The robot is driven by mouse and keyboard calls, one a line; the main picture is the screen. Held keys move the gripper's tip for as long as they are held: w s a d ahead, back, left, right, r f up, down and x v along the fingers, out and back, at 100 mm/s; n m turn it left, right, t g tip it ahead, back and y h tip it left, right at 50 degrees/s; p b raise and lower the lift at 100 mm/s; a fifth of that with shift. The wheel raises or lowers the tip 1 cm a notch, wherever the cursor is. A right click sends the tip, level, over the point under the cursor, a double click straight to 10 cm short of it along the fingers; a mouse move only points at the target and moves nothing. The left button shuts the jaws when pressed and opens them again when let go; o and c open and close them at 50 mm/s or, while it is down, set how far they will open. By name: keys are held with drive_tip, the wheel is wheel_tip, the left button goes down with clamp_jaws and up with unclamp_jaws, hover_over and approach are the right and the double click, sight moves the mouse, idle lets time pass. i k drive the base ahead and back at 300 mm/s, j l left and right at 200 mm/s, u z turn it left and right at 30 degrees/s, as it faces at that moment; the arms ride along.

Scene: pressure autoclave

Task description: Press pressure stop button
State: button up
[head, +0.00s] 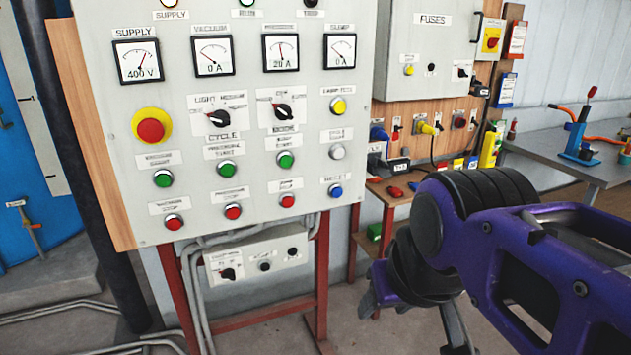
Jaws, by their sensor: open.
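The grey control panel (110,95) faces me at the left and centre. Its bottom row has three red buttons. The middle one (233,211), under a label that seems to read "PRESSURE STOP", sits below a green button (227,169). Another red button (173,222) is to its left and a third (287,200) to its right. My gripper (412,322) is low at the right, below the black wrist of my purple arm. It is open, apart from the panel, and to the right of and lower than the middle red button. My wrist partly hides it.
A large red emergency button on yellow (150,130) is at the panel's left. A small switch box (258,258) and red frame legs (322,270) stand below. A workbench (560,155) is at the right. Space before the panel looks clear.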

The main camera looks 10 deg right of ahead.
sight(233, 212)
drive_tip(key=j+z, duration=0.35)
drive_tip(key=i+j+z, duration=0.1)
drive_tip(key=j+z, duration=0.6)
